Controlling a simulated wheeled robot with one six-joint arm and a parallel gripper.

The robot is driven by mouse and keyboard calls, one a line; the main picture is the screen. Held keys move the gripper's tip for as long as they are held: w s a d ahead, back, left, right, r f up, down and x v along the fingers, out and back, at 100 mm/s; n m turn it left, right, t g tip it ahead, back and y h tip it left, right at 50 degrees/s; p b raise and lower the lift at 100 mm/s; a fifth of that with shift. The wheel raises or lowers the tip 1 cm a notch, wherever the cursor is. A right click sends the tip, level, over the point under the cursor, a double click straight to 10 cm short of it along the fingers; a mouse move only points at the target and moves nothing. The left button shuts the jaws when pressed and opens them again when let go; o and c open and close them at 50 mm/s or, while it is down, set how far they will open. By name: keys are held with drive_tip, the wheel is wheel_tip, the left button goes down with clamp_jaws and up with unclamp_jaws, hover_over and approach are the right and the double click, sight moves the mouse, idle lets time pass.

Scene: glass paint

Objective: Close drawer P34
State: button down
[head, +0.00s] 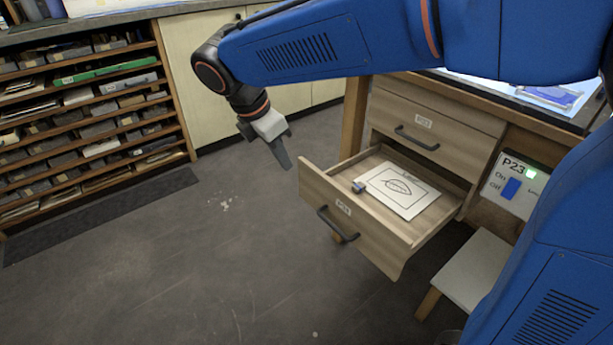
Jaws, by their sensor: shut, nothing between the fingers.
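Drawer P34 (343,232) is the lower drawer of a wooden desk and is pulled well out. Its front has a dark bar handle (338,224) and a small white label. Inside lie a white sheet with a leaf drawing (398,190) and a small grey object (358,187). My gripper (284,162) is shut and empty. It hangs in the air, pointing down, just left of the drawer's far left corner in the picture, and appears apart from it.
A closed upper drawer (430,122) sits above. A stool (474,270) stands right of the open drawer. Shelves (85,110) and cabinets (200,70) line the back left. The floor (190,260) left of the drawer is mostly clear.

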hover_over(314, 188)
drive_tip(key=s+a, duration=0.1)
drive_tip(key=a, duration=0.1)
drive_tip(key=shift+s+f, duration=0.2)
drive_tip(key=shift+f, duration=4.45)
drive_tip(key=shift+w+d, duration=0.1)
drive_tip(key=w+d, duration=0.7)
drive_tip(key=d, duration=0.2)
drive_tip(key=w+d, duration=0.7)
drive_tip(key=d, duration=0.3)
drive_tip(key=shift+s, duration=0.1)
